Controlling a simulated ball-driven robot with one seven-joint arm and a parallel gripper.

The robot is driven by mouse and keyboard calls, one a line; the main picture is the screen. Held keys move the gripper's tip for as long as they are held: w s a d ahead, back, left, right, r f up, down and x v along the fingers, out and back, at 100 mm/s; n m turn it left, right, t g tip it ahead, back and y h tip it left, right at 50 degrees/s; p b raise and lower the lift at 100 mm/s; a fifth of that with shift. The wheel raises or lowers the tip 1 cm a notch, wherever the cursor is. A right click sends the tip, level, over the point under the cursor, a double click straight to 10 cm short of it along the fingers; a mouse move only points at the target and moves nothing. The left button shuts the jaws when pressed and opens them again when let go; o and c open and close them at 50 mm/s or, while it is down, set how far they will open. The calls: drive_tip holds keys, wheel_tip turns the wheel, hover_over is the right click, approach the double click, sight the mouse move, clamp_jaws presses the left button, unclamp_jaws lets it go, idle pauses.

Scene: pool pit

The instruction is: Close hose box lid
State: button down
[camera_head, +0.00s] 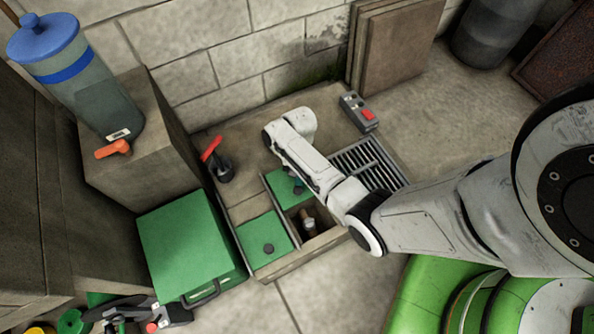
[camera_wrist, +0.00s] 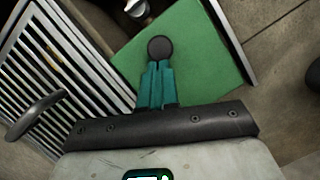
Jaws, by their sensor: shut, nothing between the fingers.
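A floor box (camera_head: 297,262) has two green lid panels, each with a dark round knob. The near-left panel (camera_head: 258,236) lies flat. The far panel (camera_head: 285,180) is partly hidden by my arm, and it also shows in the wrist view (camera_wrist: 200,70). Between them is a dark open gap with a pale-topped fitting (camera_head: 307,223) in it. My gripper (camera_wrist: 158,62) is shut and empty, its teal fingertips right at the far panel's knob (camera_wrist: 160,47); I cannot tell whether they touch. A larger green box (camera_head: 188,245) with a front handle stands left. Which is the hose box lid is unclear.
A slatted grate (camera_head: 368,163) lies right of the panels. A red-handled valve (camera_head: 217,160) stands behind them, and a grey control box with a red button (camera_head: 359,112) lies at the back. A blue-lidded canister (camera_head: 80,75) stands on a block.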

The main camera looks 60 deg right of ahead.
drive_tip(key=s+a+p, duration=0.7)
drive_tip(key=s, duration=0.3)
drive_tip(key=shift+s+p, duration=0.2)
drive_tip(key=shift+p, duration=0.2)
drive_tip(key=w+d+r+p, duration=0.3)
drive_tip(key=d+r+p, duration=0.2)
drive_tip(key=r, duration=0.5)
drive_tip(key=shift+w+d+r, duration=0.15)
drive_tip(key=shift+w+d, duration=0.1)
drive_tip(key=shift+d, duration=0.35)
